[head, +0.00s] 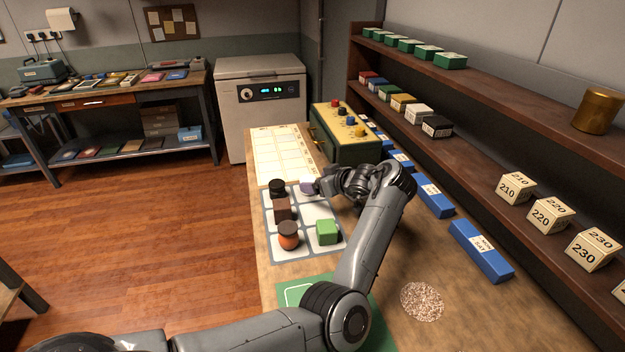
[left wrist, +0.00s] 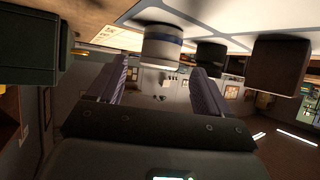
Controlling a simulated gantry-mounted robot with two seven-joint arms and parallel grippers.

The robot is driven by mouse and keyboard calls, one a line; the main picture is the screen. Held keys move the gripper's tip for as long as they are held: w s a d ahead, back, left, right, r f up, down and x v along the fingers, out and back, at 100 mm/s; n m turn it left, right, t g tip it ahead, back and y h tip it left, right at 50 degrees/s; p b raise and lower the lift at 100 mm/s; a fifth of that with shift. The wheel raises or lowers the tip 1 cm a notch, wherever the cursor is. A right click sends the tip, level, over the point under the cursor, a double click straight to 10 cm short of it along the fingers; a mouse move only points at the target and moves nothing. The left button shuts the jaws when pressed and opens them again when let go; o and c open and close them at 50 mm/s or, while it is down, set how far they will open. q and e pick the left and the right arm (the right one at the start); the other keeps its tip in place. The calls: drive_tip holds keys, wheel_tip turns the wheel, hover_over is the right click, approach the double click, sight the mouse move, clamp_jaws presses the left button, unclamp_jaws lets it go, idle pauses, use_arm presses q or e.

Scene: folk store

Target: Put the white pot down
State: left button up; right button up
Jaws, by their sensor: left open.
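In the left wrist view, which is upside down, the white pot (left wrist: 161,48) shows a blue band and rests on the pale mat surface. My left gripper (head: 319,186) is low beside the pot. In the left wrist view my left gripper (left wrist: 160,78) is open, with the pot just beyond and between its fingertips. My right gripper is not in view.
A green box with knobs (head: 345,148) is behind. Blue bins (head: 480,252) line the right.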

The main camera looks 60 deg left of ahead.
use_arm(q)
drive_tip(key=v, duration=0.2)
drive_tip(key=shift+d+r+p, duration=0.2)
drive_tip(key=shift+d+p, duration=0.15)
drive_tip(key=shift+p, duration=0.05)
drive_tip(key=shift+w+d+r, duration=0.1)
drive_tip(key=shift+d+r, duration=0.25)
drive_tip(key=shift+d, duration=0.3)
